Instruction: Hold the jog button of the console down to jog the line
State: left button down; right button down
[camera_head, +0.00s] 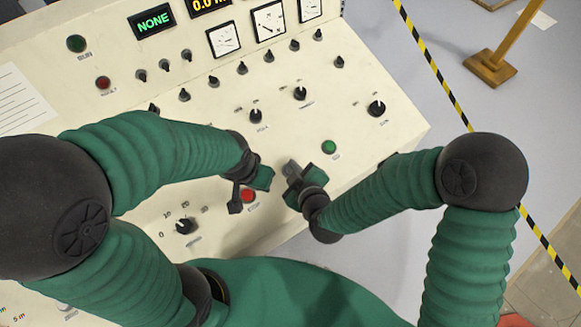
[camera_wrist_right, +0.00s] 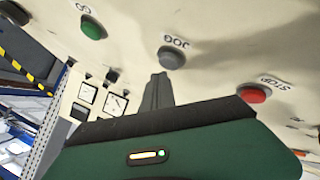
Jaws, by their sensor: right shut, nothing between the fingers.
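The console (camera_head: 215,120) has a sloped cream panel. In the right wrist view the grey jog button (camera_wrist_right: 172,58) sits under a label reading JOG, between a green GO button (camera_wrist_right: 93,28) and a red STOP button (camera_wrist_right: 253,95). My right gripper (camera_head: 291,168) is shut and empty, over the panel between the red and green buttons. In the wrist view its fingertips (camera_wrist_right: 158,78) point at the jog button, just short of it in the picture; contact cannot be told. In the head view the jog button is hidden.
The red button (camera_head: 248,196) lies close beside my left gripper, and the green button (camera_head: 329,147) right of my right gripper. Several black knobs, including one (camera_head: 376,108), and gauges (camera_head: 268,21) fill the panel. Yellow-black tape (camera_head: 433,68) crosses the floor at right.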

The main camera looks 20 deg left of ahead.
pick_arm(q)
jog(key=shift+f, duration=0.25)
pick_arm(e)
jog(key=shift+f, duration=0.25)
pick_arm(q)
jog(key=shift+f+b, duration=0.45)
jog(key=shift+b, duration=0.15)
pick_arm(e)
jog(key=shift+a+f, duration=0.1)
jog(key=shift+f, duration=0.4)
dwell(1.1)
pick_arm(q)
jog(key=shift+r+p, duration=0.75)
pick_arm(e)
jog(key=shift+r, duration=0.9)
